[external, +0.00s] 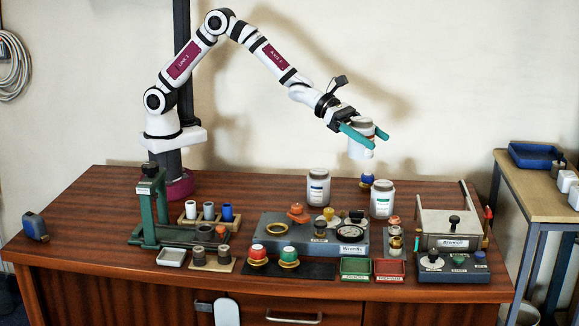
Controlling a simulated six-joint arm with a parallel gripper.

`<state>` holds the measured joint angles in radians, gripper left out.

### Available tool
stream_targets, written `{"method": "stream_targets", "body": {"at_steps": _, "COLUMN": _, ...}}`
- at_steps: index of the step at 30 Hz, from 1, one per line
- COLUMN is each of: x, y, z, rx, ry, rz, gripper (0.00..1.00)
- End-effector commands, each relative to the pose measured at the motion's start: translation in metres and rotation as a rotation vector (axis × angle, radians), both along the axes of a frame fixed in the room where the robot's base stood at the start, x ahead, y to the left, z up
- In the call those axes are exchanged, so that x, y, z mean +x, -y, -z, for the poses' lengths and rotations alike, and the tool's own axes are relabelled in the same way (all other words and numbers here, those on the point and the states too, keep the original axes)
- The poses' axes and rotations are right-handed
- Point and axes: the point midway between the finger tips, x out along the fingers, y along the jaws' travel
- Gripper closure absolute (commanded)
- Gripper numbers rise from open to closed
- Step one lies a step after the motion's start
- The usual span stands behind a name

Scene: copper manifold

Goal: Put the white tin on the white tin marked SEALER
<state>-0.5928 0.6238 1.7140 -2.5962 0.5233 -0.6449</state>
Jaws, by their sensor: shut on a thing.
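My gripper (374,141) is high over the back right of the brown table, its teal fingers shut on a white tin (360,148) with a grey lid. The held tin is roughly upright and clear of everything below. Two more white tins stand upright on the table: one (318,188) left of the gripper with a bluish label, and one (382,200) below and slightly right of it with a greenish label. The label words are too small to read, so I cannot tell which is marked SEALER.
A grey block (340,241) with knobs and a gauge lies in front. A metal plate fixture (450,225) is at the right, and a green press (165,210) at the left. The back left tabletop is mostly clear.

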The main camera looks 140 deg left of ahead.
Motion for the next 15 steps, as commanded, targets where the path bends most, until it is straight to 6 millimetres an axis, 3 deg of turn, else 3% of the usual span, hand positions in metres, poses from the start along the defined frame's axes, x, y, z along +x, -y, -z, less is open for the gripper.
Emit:
{"method": "stream_targets", "body": {"at_steps": 6, "x": -0.009, "y": -0.068, "z": 0.042, "rx": 0.0, "ry": -0.005, "rz": -0.008, "gripper": 0.96}}
{"method": "stream_targets", "body": {"at_steps": 9, "x": -0.011, "y": -0.092, "z": 0.056, "rx": 0.001, "ry": -0.003, "rz": -0.007, "gripper": 0.96}}
{"method": "stream_targets", "body": {"at_steps": 15, "x": -0.013, "y": -0.109, "z": 0.081, "rx": -0.002, "ry": -0.006, "rz": -0.003, "gripper": 0.96}}
